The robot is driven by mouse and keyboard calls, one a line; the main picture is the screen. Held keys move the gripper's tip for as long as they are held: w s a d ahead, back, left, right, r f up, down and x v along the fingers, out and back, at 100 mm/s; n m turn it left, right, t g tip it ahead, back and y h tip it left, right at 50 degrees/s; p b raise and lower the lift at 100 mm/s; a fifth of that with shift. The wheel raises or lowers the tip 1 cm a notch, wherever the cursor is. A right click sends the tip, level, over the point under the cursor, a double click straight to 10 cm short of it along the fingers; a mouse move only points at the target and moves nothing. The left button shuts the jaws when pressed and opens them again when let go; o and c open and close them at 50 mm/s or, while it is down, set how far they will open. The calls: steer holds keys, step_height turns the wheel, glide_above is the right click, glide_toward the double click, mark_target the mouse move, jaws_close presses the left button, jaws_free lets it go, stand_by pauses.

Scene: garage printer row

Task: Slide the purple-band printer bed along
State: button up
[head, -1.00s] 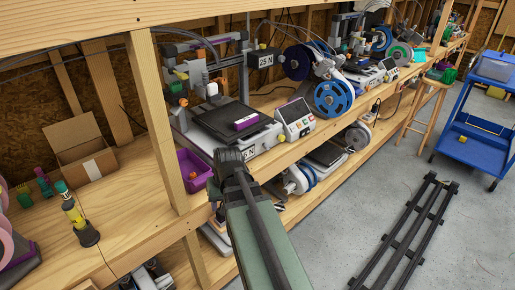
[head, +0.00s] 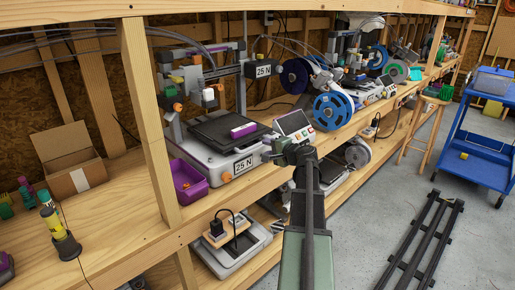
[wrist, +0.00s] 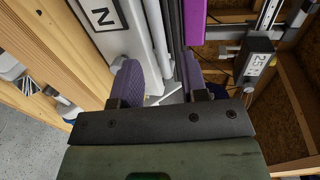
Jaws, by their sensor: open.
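The printer with the "25 N" label has a dark bed (head: 213,135) on a light base (head: 215,168). A purple block with a pale top (head: 243,131) sits on the bed's right part. My gripper (head: 268,151) is open at the front right corner of this base, beside the label. In the wrist view, its two purple ridged fingers (wrist: 158,82) stand apart. The light base with an "N" label (wrist: 104,17) and a dark edge (wrist: 173,30) show beyond and between them. I cannot tell whether the fingers touch anything.
A tilted control screen (head: 292,122) and a blue spool (head: 333,110) stand right of the printer. A purple bin (head: 188,183) sits to its left, by a wooden post (head: 148,110). The shelf above limits height. Floor at right holds dark rails (head: 425,240) and a blue cart (head: 480,150).

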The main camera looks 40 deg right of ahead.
mark_target(259, 145)
steer(key=b+x, duration=0.1)
steer(key=x, duration=0.5)
steer(key=shift+w, duration=0.15)
jaws_close()
